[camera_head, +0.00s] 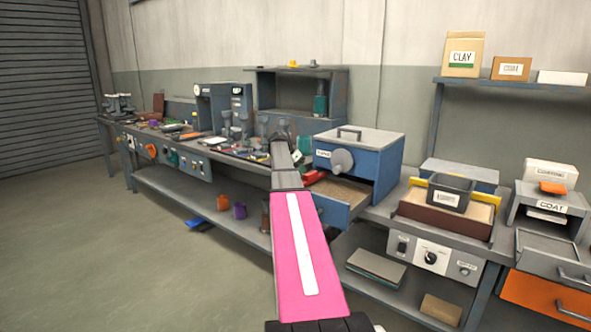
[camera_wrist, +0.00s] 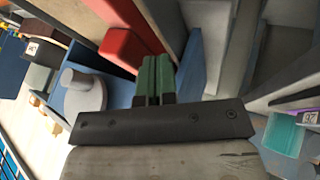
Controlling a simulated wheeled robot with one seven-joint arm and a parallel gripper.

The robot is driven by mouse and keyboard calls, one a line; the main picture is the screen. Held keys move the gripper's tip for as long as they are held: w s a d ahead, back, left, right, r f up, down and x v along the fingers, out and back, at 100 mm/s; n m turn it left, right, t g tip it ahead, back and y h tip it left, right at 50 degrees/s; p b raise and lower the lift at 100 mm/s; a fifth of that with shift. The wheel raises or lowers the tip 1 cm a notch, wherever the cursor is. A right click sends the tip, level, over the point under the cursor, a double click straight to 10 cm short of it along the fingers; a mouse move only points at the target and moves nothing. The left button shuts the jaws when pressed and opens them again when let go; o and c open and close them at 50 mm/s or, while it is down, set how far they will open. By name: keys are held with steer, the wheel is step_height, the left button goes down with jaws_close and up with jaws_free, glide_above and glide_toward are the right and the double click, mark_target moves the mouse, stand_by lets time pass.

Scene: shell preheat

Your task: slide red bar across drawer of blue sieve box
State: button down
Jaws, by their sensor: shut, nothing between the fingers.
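The blue sieve box (camera_head: 375,165) stands on the bench in the head view, with a grey lid, a handle and a round grey knob. Its drawer (camera_head: 333,208) is pulled out at the front, showing a tan inside. The red bar (camera_head: 314,177) lies at the drawer's left side, partly hidden by my arm. In the wrist view the red bar (camera_wrist: 124,46) is just left of my gripper (camera_wrist: 155,68). The green fingers are together and empty, with their tips close to the bar; I cannot tell if they touch it. The box's knob (camera_wrist: 83,92) shows at left.
Small tools and machines crowd the bench left of my arm. A dark box (camera_head: 450,192) sits on a brown-sided tray to the right. A shelf (camera_head: 510,83) holds a clay bag and boxes. The floor (camera_head: 130,240) at left is clear.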

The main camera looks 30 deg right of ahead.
steer(key=shift+s+d, duration=0.1)
steer(key=shift+s, duration=0.15)
steer(key=shift+s, duration=0.15)
steer(key=s+d, duration=0.1)
steer(key=s, duration=0.2)
steer(key=s+d, duration=0.1)
steer(key=s, duration=0.2)
steer(key=s+d, duration=0.1)
steer(key=s, duration=0.2)
steer(key=shift+d, duration=0.35)
steer(key=shift+w, duration=0.2)
